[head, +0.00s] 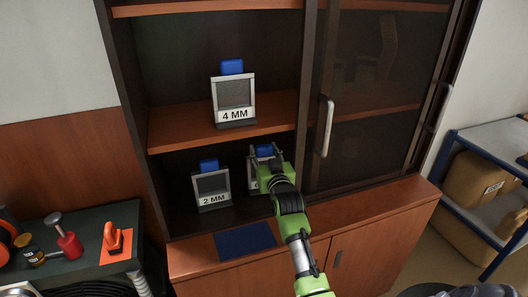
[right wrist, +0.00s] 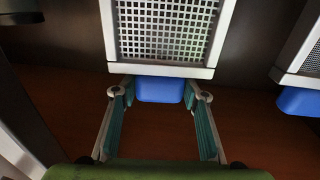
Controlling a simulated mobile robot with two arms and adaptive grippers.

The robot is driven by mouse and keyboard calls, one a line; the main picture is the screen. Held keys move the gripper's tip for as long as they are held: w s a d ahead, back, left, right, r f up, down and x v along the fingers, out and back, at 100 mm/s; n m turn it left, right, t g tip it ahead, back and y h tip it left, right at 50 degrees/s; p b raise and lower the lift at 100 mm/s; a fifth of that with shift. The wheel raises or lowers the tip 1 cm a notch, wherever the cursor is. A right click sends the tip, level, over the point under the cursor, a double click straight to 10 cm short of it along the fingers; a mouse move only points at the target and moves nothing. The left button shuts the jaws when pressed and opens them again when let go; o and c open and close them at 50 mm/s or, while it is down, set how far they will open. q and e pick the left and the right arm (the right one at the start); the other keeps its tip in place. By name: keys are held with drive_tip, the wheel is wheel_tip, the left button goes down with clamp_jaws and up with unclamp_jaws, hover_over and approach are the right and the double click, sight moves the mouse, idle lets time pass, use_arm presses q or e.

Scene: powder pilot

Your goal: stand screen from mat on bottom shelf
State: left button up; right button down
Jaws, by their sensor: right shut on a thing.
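My right gripper (head: 272,164) is shut on the blue tab (right wrist: 160,89) of a grey-framed mesh screen (head: 254,177). This screen is upright in the bottom shelf bay, to the right of the 2 MM screen (head: 212,190); my gripper hides much of it. In the right wrist view the held screen's mesh (right wrist: 165,30) is coarse, and teal finger pads flank the tab. I cannot tell whether its foot touches the bottom shelf (head: 180,222). The blue mat (head: 245,240) lies bare on the ledge in front. My left gripper is not in view.
A 4 MM screen (head: 234,95) stands on the shelf above (head: 175,127). A glass sliding door (head: 365,100) with a handle (head: 326,127) covers the cabinet's right half, close to my right arm. A dark bench (head: 85,265) with tools stands at left, a blue-framed rack (head: 490,145) at right.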

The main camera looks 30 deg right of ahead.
drive_tip(key=shift+f+b, duration=0.3)
drive_tip(key=shift+f, duration=0.15)
drive_tip(key=c, duration=1.2)
unclamp_jaws()
drive_tip(key=shift+o, duration=0.2)
drive_tip(key=o, duration=0.6)
drive_tip(key=shift+f, duration=0.1)
drive_tip(key=shift+c, duration=0.2)
